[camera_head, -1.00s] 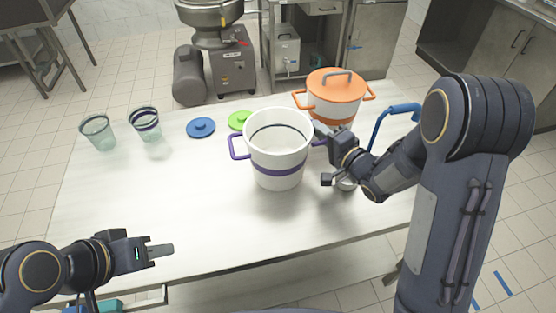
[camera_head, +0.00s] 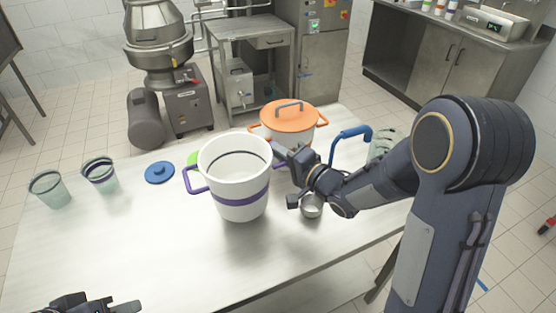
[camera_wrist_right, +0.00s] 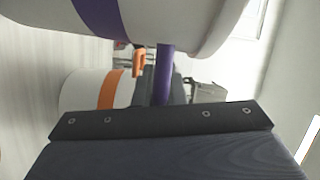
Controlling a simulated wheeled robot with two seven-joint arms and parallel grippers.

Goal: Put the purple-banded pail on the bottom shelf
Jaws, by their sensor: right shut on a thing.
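The purple-banded pail (camera_head: 240,205) is white and upright over the middle of the table. I cannot tell whether its base touches the tabletop. My right gripper (camera_head: 284,160) is shut on its right purple handle, which shows between the fingers in the right wrist view (camera_wrist_right: 164,75). The left purple handle (camera_head: 188,181) is free. The bottom shelf (camera_head: 310,293) shows partly below the table's front edge. My left gripper (camera_head: 125,306) is at the bottom left, mostly cut off, apart from the pail.
A white pot with an orange lid (camera_head: 290,117) stands behind the pail. A small metal cup (camera_head: 311,205) and blue-handled item (camera_head: 349,132) are to the right. The front tabletop (camera_head: 150,245) is clear.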

